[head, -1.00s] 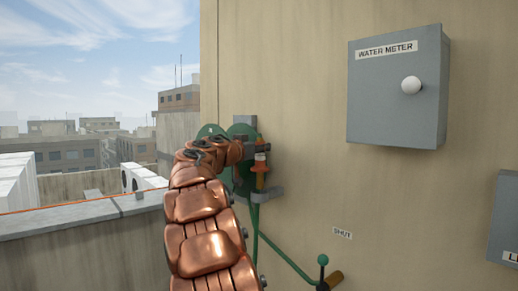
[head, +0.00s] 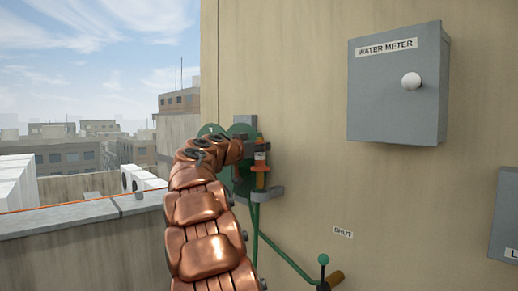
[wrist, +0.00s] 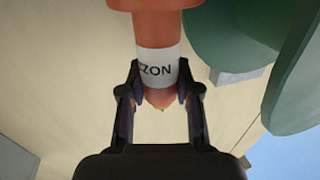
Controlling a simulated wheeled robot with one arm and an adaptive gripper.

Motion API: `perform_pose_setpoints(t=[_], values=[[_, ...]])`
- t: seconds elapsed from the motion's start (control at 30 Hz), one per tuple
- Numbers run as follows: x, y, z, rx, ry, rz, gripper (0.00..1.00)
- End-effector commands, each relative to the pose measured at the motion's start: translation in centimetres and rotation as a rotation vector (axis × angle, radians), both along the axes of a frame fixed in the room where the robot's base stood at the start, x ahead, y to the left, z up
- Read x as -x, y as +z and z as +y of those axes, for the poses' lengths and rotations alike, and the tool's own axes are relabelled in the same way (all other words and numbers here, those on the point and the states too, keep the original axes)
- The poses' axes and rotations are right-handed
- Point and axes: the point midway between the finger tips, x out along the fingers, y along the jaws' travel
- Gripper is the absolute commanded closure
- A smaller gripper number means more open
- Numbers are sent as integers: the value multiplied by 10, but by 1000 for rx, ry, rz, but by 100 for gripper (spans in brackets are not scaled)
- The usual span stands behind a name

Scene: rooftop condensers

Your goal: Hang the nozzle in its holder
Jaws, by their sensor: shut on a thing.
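The nozzle (head: 261,168) is orange with a white band and stands upright against the wall in the head view. In the wrist view the nozzle (wrist: 158,25) has a white label ending in "ZON". My gripper (wrist: 160,85) has its two dark fingers against either side of that label, shut on the nozzle. A grey bracket (head: 273,194), which looks like the holder, juts from the wall around the nozzle's lower part. I cannot tell whether the nozzle is seated in it. In the head view my copper arm hides much of the gripper.
A green reel (head: 243,130) is on the wall beside the nozzle; its discs fill the right of the wrist view (wrist: 300,65). A grey WATER METER box (head: 395,85) is up right. A green lever (head: 323,262) is below, near a SHUT label (head: 343,232). A parapet (head: 90,222) runs left.

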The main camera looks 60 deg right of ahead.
Motion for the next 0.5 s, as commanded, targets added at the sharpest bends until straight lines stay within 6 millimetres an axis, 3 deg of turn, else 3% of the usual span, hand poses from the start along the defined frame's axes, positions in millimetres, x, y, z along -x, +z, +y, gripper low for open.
perform_pose_setpoints(t=[0.5], values=[[0, -3, 0, 1, 0, -1, 100]])
